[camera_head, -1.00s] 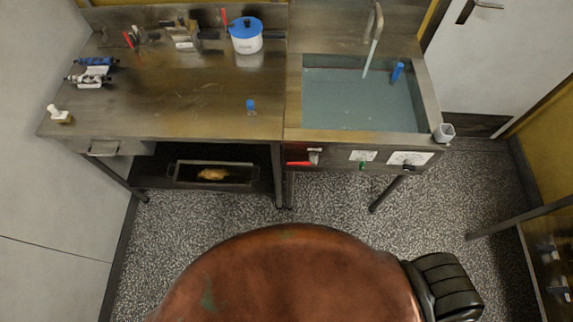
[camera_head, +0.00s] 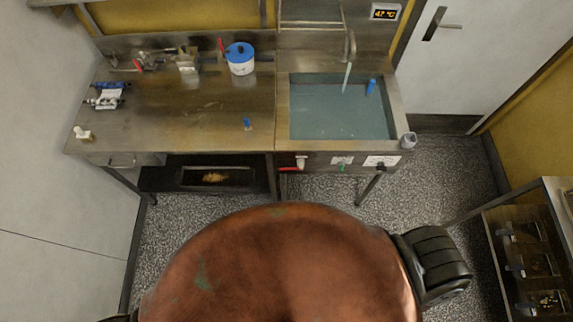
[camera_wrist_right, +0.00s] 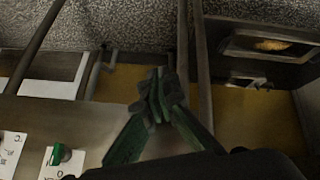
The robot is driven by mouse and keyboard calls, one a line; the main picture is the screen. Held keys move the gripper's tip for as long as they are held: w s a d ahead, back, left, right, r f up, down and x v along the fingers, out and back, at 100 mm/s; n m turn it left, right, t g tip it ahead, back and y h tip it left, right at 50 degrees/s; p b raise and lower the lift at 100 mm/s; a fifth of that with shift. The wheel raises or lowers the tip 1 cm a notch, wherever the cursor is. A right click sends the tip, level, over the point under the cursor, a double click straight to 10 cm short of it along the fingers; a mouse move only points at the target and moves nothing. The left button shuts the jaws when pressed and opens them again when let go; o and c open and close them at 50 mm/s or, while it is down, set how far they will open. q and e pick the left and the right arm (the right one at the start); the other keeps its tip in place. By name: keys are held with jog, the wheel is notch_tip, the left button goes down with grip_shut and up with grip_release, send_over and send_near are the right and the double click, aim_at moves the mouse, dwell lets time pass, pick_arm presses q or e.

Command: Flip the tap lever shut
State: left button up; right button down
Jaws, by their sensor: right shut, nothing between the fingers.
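A red lever (camera_head: 288,169) lies roughly level beside a pale valve fitting (camera_head: 301,162) on the front panel under the sink. I cannot tell whether this is the tap lever. A curved tap (camera_head: 350,46) stands behind the sink, with a pale stream or spout (camera_head: 346,78) below it. My right gripper (camera_wrist_right: 160,85) shows in the right wrist view, its green fingers together with nothing between them. It is in front of the panel, near a green knob (camera_wrist_right: 59,154). The red lever does not show there. My left gripper is not in view.
The sink (camera_head: 398,115) holds water and a blue object (camera_head: 371,87). The steel worktop (camera_head: 200,125) carries a white-and-blue pot (camera_head: 240,60) and small items. A shelf below holds a dark tray (camera_head: 182,182). A rack (camera_head: 490,240) stands at right. Speckled floor is open between.

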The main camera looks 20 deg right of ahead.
pick_arm(q)
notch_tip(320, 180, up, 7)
jog(key=p, duration=0.4)
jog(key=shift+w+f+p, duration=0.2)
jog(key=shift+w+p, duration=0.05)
jog(key=shift+p, duration=0.1)
pick_arm(e)
jog(key=w+a+r+m+t, duration=0.1)
jog(key=w+a+r, duration=0.1)
jog(key=r, duration=1)
jog(key=w+a+r+m+t+h, duration=0.1)
jog(key=w+a+r+m+t, duration=0.1)
jog(key=r, duration=0.9)
jog(key=shift+w+a+r+t, duration=0.3)
jog(key=shift+w+a+r, duration=0.1)
jog(key=shift+w+a, duration=0.15)
pick_arm(q)
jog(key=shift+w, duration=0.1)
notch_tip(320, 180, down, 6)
jog(key=b, duration=0.5)
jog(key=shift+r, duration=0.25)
pick_arm(e)
jog(key=s+f+x, duration=0.1)
jog(key=f+x, duration=0.1)
jog(key=x, duration=1.1)
jog(key=shift+s, duration=0.3)
